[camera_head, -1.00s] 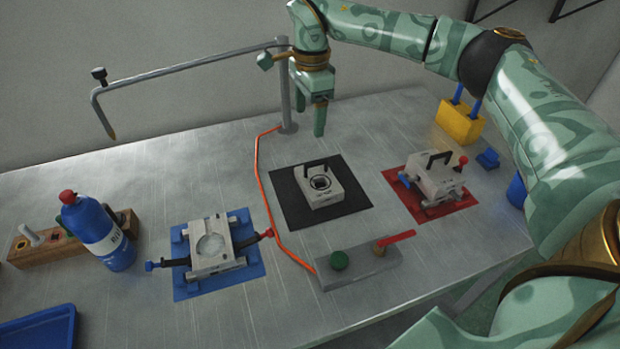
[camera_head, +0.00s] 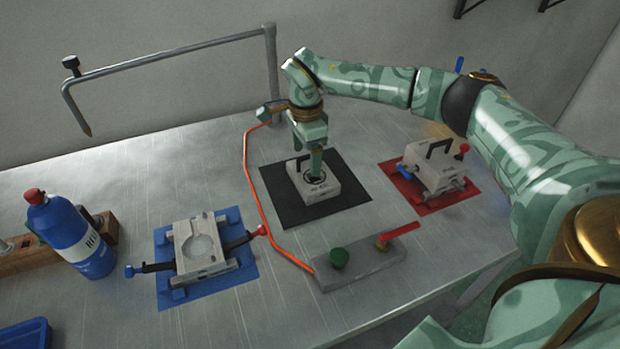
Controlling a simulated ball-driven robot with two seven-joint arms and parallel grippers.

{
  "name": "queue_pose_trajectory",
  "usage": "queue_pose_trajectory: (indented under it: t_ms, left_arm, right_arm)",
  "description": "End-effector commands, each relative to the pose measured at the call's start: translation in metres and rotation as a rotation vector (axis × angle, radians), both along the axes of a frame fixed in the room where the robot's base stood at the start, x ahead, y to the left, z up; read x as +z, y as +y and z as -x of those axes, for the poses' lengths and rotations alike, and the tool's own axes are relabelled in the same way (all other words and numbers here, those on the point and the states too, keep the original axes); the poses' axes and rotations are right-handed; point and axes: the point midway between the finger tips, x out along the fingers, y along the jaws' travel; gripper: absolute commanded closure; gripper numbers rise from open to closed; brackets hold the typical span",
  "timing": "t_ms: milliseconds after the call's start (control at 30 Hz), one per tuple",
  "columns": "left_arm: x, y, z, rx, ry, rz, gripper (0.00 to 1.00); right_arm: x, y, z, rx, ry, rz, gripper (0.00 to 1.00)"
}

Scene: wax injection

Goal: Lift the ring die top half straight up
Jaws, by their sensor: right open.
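A pale grey die block (camera_head: 325,190) with a dark round mark on top and a dark handle sits on the black mat (camera_head: 284,212). Its lettering is too small to read surely; I take it for the ring die. My right gripper (camera_head: 308,167) points down over this block, with its fingers at the handle. It is open; the fingers hide most of the handle, and I cannot tell whether they touch it. The block rests flat. My left gripper is not in view.
An open die (camera_head: 200,250) with a round cavity lies on a blue mat at left. Another handled die (camera_head: 434,172) stands on a red mat at right. A grey control box (camera_head: 360,265), a blue bottle (camera_head: 72,236) and an orange cord (camera_head: 249,190) are nearby.

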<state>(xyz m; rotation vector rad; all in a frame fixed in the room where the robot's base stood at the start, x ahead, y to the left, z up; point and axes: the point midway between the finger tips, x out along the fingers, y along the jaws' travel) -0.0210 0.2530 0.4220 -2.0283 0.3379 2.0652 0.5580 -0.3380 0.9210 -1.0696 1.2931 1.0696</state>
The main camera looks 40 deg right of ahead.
Motion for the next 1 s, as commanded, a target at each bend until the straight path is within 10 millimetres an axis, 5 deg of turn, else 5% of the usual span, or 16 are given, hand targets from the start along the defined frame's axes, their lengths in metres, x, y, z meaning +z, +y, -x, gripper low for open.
queue_pose_trajectory:
  t_ms: [67, 300, 567, 1000]
  left_arm:
    - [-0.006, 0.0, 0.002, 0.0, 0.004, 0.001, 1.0]
    - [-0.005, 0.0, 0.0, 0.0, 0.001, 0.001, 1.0]
    - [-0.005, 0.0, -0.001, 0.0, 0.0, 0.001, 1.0]
    - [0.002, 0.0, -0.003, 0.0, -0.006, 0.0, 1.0]
  right_arm:
    - [-0.014, 0.0, 0.0, 0.0, 0.004, -0.001, 0.24]
    - [-0.013, 0.0, 0.0, 0.001, -0.001, 0.0, 0.26]
    - [-0.014, 0.0, 0.0, 0.001, 0.0, 0.0, 0.96]
    - [0.003, 0.0, 0.0, 0.0, -0.004, 0.0, 0.96]
